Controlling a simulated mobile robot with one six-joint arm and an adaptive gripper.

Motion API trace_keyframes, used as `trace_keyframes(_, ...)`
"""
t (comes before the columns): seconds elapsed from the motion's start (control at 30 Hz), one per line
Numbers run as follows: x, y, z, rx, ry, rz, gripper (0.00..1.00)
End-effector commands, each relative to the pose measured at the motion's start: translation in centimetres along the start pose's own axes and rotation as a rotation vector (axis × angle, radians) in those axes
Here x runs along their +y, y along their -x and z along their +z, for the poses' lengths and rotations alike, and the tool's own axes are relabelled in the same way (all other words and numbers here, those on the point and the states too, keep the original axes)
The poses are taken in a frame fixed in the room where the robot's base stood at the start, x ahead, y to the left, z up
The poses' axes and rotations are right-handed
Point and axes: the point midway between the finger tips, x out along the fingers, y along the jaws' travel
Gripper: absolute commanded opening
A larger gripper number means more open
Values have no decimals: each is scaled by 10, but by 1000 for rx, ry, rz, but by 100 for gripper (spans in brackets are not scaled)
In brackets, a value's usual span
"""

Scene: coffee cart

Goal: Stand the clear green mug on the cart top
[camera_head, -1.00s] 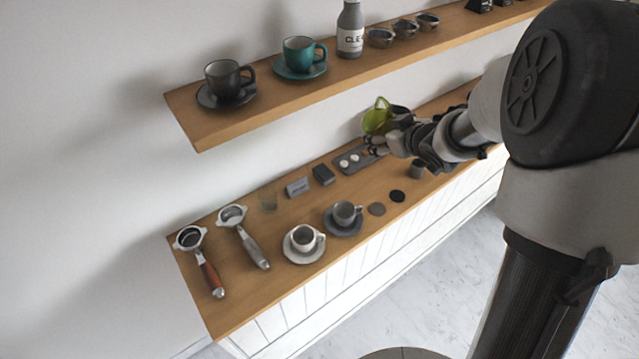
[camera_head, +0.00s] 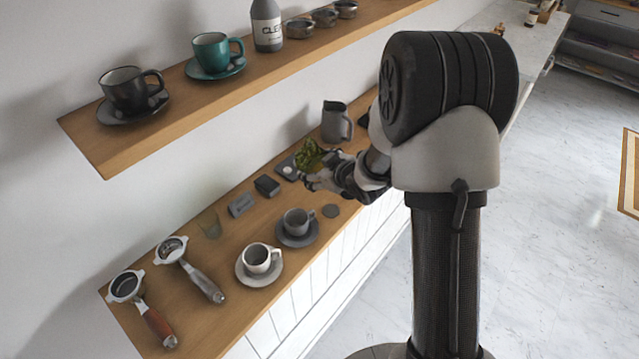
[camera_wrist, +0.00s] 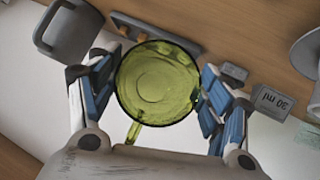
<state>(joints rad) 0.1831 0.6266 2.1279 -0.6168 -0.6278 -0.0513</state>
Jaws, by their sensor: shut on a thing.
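The clear green mug (camera_head: 308,153) is held in my gripper (camera_head: 318,172) over the back part of the wooden cart top (camera_head: 232,250). In the wrist view the mug (camera_wrist: 158,85) fills the space between the blue-padded fingers, its round form facing the camera and its handle pointing to the bottom of the picture. My gripper (camera_wrist: 160,95) is shut on it. In the head view the fingers and wrist partly hide the mug. Whether its base touches the top cannot be told.
A grey pitcher (camera_head: 337,122) stands just behind the mug. A dark tray (camera_head: 287,168) and a small dark box (camera_head: 267,186) lie nearby. Grey (camera_head: 298,222) and white (camera_head: 258,258) cups stand on saucers in front. A shelf (camera_head: 180,115) with cups overhangs the wall side.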

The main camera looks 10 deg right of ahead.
Motion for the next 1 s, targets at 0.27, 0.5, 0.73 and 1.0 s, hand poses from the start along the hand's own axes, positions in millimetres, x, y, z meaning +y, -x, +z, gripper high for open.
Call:
trace_keyframes(0.27, -9, -20, 27, 0, -1, 0, 44)
trace_keyframes(0.5, -10, -24, 32, 2, 1, 1, 44)
trace_keyframes(0.73, -12, -27, 36, 2, 1, 1, 44)
trace_keyframes(1.0, -12, -26, 36, 0, 1, 0, 89)
